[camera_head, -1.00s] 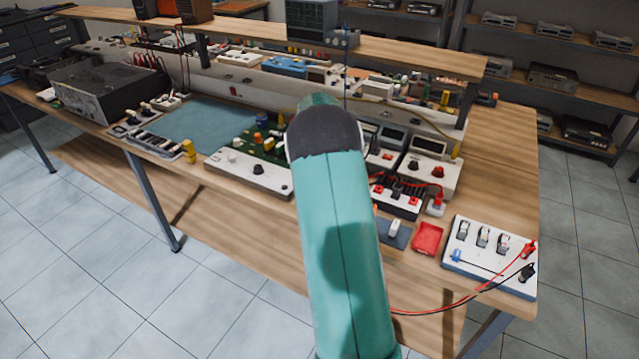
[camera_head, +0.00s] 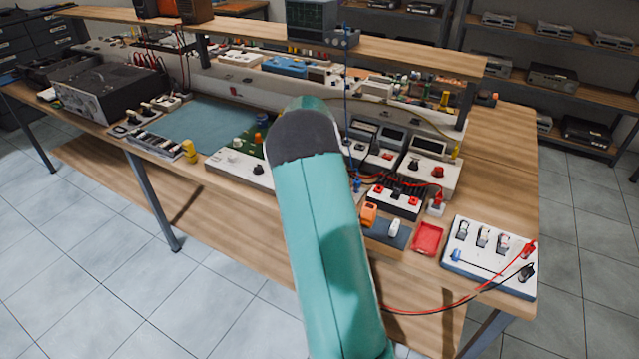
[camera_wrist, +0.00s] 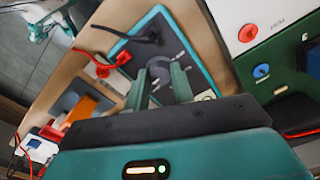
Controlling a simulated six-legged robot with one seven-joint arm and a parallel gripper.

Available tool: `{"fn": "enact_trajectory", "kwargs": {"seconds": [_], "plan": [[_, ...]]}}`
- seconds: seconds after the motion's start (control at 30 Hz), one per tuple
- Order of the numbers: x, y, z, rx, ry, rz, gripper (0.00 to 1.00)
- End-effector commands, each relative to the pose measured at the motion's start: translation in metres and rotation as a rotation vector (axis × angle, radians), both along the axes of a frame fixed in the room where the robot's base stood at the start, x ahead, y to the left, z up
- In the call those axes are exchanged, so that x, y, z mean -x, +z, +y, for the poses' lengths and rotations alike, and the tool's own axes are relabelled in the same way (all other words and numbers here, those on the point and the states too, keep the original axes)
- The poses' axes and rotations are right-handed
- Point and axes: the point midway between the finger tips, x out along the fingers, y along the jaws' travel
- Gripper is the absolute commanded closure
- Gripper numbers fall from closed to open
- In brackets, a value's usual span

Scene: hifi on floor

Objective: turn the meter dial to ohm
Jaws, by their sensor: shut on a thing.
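In the wrist view the meter (camera_wrist: 202,62) is a dark grey panel with a teal rim, lying tilted in the picture. Its round grey dial (camera_wrist: 162,67) sits between the two green fingers of my gripper (camera_wrist: 159,80), which is shut on it. The fingers cover part of the dial, and I cannot read its pointer or the marks around it. A black plug (camera_wrist: 150,34) and a red plug (camera_wrist: 122,58) stand at the meter's far-left side. In the head view my arm hides the meter and my gripper.
A white and green board (camera_wrist: 250,35) with red and blue knobs lies close right of the meter. In the head view a red tray (camera_head: 427,238), an orange block (camera_head: 369,214) and a white switch board (camera_head: 490,257) with leads are right of my arm. A shelf (camera_head: 400,52) runs above the bench.

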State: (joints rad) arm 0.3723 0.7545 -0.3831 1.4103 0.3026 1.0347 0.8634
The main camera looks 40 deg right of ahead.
Motion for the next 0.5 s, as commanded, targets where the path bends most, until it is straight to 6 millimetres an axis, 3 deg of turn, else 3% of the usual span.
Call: {"fn": "enact_trajectory", "kwargs": {"seconds": [0.5], "plan": [[-0.0003,0.0012,-0.0004,0.001,-0.152,-0.002,0.99]]}}
